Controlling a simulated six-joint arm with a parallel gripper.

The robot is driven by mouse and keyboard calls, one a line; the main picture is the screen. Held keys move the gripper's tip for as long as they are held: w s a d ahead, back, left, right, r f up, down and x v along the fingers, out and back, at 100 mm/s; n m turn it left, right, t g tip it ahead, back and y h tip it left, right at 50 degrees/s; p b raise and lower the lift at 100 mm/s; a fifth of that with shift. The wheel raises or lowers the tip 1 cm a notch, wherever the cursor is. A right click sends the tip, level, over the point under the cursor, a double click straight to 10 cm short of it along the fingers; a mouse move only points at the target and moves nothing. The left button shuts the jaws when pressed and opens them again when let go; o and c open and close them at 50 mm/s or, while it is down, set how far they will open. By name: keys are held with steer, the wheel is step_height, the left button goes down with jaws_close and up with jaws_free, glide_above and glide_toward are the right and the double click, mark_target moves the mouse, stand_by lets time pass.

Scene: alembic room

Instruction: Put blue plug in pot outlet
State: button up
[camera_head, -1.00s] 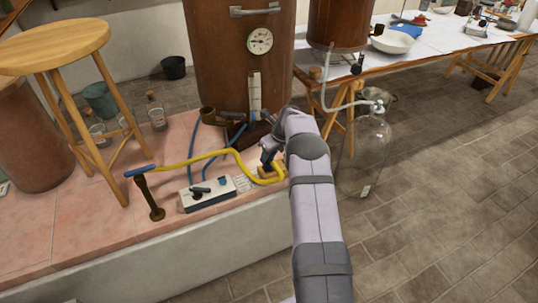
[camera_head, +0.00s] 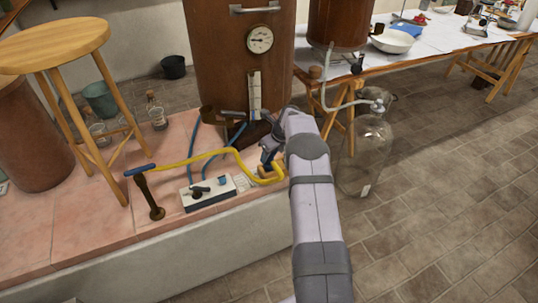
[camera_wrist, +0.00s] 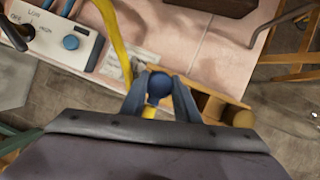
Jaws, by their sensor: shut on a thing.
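In the wrist view, a round blue plug (camera_wrist: 159,84) sits between the two fingers of my gripper (camera_wrist: 160,92), which is shut on it. A small yellow piece shows just below the plug. In the head view my gripper (camera_head: 268,152) is above a small wooden block (camera_head: 266,171) at the right of the tiled platform; the plug is too small to make out there. The pot (camera_head: 240,75) is a tall copper vessel behind, with a gauge. A dark brown pipe end (camera_head: 208,114) stands out low at its front left; I cannot tell whether this is its outlet.
A white control box (camera_head: 208,194) with knobs, a yellow hose (camera_head: 205,156) and blue hoses lie left of my gripper. A dark stand (camera_head: 150,196) is further left, with a wooden stool (camera_head: 60,48) behind. A glass carboy (camera_head: 365,160) stands on the right.

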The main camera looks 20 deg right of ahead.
steer(key=shift+f+b, duration=0.5)
steer(key=shift+f, duration=0.7)
stand_by(3.0)
steer(key=o, duration=1.2)
steer(key=shift+c, duration=0.2)
steer(key=shift+r, duration=0.15)
steer(key=shift+r+p, duration=2.65)
steer(key=shift+r, duration=0.7)
